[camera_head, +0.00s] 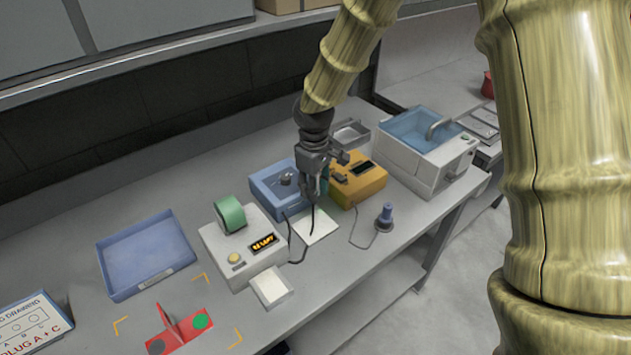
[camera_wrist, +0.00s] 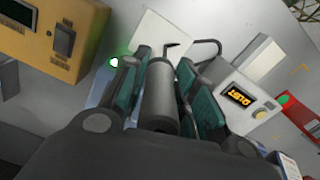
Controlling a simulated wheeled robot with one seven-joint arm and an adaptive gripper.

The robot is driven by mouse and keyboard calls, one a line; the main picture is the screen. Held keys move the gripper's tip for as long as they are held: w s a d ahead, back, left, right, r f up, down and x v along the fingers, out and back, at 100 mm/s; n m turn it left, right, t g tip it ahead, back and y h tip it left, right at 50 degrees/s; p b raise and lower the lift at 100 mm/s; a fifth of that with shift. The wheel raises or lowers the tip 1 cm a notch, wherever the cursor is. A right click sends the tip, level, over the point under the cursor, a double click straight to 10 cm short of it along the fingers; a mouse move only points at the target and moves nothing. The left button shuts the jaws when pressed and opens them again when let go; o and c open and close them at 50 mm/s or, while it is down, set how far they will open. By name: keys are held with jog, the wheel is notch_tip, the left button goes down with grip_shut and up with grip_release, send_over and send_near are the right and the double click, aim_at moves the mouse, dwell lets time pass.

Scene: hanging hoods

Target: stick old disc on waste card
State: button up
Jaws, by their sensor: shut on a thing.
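My gripper (camera_head: 318,178) is shut on a grey cylindrical tool with a thin, dark, bent tip. In the wrist view the tool (camera_wrist: 160,95) lies between the teal finger pads. Its tip hangs over a blank white card (camera_head: 315,227), which also shows in the wrist view (camera_wrist: 150,42). I cannot tell whether the tip touches the card. No old disc can be made out at the tip or on the card. A red fixture (camera_head: 178,330) at the front left bears a green disc (camera_head: 201,320) and a darker green one (camera_head: 157,346).
A white dispenser (camera_head: 240,252) with a green roll stands left of the card. A blue box (camera_head: 272,190) and an orange box (camera_head: 357,184) stand behind it. An empty blue tray (camera_head: 145,255) lies left; a blue-lidded machine (camera_head: 425,150) stands right.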

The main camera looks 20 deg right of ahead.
aim_at(315, 226)
jog(key=shift+d+r+n, duration=0.1)
jog(key=shift+r+n, duration=0.2)
jog(key=shift+f+b, duration=5.4)
jog(key=shift+f, duration=0.9)
jog(key=shift+f, duration=0.15)
notch_tip(315, 226, up, 7)
jog(key=p, duration=0.6)
jog(key=shift+s, duration=0.1)
